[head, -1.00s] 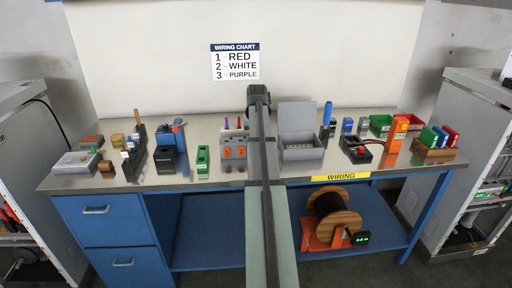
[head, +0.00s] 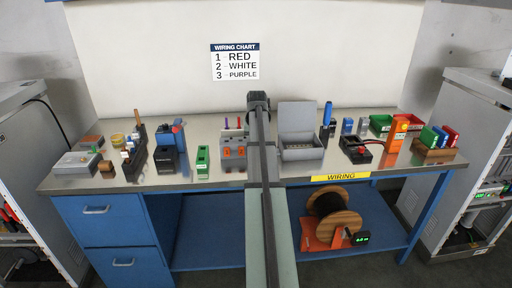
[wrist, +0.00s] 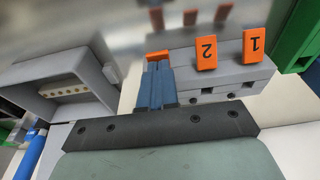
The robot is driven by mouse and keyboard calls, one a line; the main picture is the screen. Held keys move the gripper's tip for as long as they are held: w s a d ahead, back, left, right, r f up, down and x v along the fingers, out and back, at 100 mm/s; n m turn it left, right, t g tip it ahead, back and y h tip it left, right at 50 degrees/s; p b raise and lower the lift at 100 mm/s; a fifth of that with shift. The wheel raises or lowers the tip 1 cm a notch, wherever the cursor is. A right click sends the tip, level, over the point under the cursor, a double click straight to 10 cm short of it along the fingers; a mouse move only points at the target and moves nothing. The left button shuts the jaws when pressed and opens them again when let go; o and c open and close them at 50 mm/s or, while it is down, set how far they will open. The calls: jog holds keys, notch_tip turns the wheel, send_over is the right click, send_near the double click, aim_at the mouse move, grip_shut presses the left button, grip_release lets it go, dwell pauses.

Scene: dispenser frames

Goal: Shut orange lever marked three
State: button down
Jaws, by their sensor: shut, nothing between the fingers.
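The grey terminal block (head: 233,158) sits on the bench, just left of my arm in the head view. It also shows in the wrist view (wrist: 228,82), where the orange levers marked 2 (wrist: 206,53) and 1 (wrist: 254,46) are clear. A third orange lever (wrist: 158,56) shows beyond my fingertips at the block's left end; its number is hidden. My gripper (wrist: 156,72) has its blue fingers together, at or against that third lever; contact is unclear. They partly cover this lever, so its exact angle is uncertain. In the head view my arm hides the fingers and this lever.
A grey open-lidded box (head: 301,152) stands close right of my arm; it is at left in the wrist view (wrist: 70,88). A green block (head: 203,160) stands left of the terminal block. The wall chart (head: 235,62) lists 1 red, 2 white, 3 purple.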

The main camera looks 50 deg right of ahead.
jog(key=shift+f, duration=0.45)
jog(key=shift+r, duration=0.1)
notch_tip(320, 180, up, 8)
dwell(1.0)
dwell(0.4)
